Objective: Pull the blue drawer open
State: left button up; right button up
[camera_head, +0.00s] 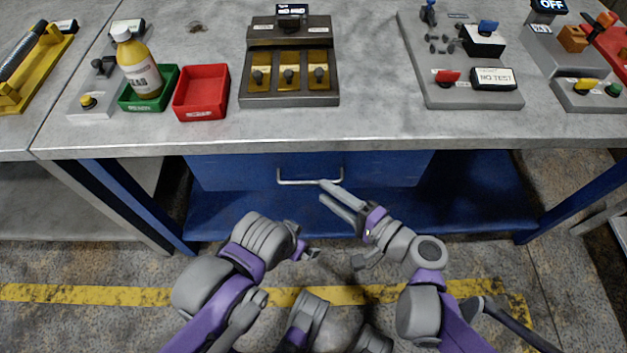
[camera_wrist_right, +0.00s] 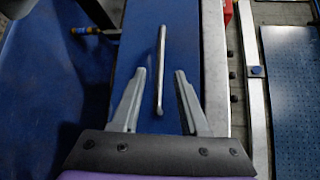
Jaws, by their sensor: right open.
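The blue drawer (camera_head: 230,172) sits under the grey workbench top and looks shut. Its metal bar handle (camera_head: 310,182) runs along the front. My right gripper (camera_head: 326,191) is by the right end of the handle in the head view. In the right wrist view, the two fingers of my right gripper (camera_wrist_right: 161,72) are apart, and the handle (camera_wrist_right: 160,62) lies between them in the picture, with the blue drawer front (camera_wrist_right: 184,45) behind. I cannot tell whether either finger touches it. My left gripper (camera_head: 308,252) is lower, left of the right one, apart from the drawer; its jaws are unclear.
The workbench (camera_head: 380,130) has its front edge just above the drawer. On it are a red tray (camera_head: 201,92), a green tray with a bottle (camera_head: 139,62), and several control panels. A blue shelf (camera_head: 470,210) lies below the drawer. The floor in front is clear.

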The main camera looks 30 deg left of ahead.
aim_at(311, 182)
jog(key=x, duration=0.6)
jog(key=shift+b, duration=0.4)
grip_shut()
dwell(0.9)
